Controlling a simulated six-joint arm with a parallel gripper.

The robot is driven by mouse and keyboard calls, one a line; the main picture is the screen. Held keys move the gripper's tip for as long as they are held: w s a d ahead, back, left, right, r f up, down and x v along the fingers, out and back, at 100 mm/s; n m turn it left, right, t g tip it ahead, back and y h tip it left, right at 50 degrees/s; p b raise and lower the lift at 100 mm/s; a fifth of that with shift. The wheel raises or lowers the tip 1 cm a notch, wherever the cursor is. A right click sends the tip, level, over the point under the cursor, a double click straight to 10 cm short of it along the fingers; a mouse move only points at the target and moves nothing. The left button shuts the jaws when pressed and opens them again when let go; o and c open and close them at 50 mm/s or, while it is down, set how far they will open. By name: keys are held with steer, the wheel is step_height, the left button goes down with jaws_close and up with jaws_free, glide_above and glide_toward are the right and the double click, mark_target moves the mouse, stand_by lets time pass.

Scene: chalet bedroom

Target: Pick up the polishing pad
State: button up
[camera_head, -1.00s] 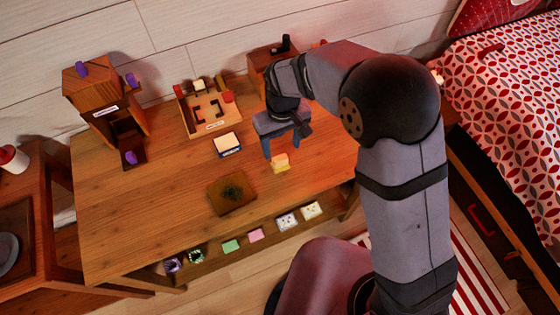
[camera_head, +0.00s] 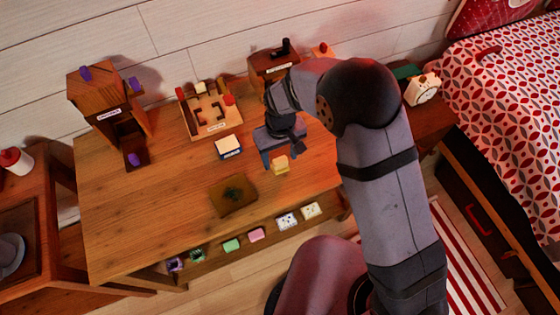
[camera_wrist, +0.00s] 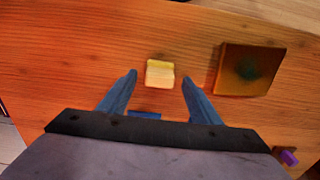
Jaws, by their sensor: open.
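A small cream-and-yellow block (camera_head: 280,165), which looks like the polishing pad, rests on the wooden table in the head view. The wrist view shows this block (camera_wrist: 160,73) ahead of the blue fingers, in line with the space between them. My gripper (camera_head: 283,152) is open and empty, pointing down just behind the block. In the wrist view its fingertips (camera_wrist: 159,77) stand apart on either side of the block, with gaps showing. I cannot tell how far above the table they are.
A brown square plate with a dark patch (camera_head: 233,195) lies nearby. A white-topped blue block (camera_head: 228,146), a wooden maze tray (camera_head: 208,112) and a wooden tower (camera_head: 108,100) stand left and behind. Several small blocks sit on the front ledge (camera_head: 210,252). Bare table (camera_head: 130,210) lies at left.

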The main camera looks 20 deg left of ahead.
mark_target(280, 160)
steer(key=shift+f, duration=0.95)
steer(key=shift+c, duration=0.6)
steer(key=c, duration=1)
steer(key=shift+r, duration=0.1)
step_height(280, 160, up, 10)
steer(key=shift+f+b, duration=0.1)
steer(key=shift+b, duration=0.9)
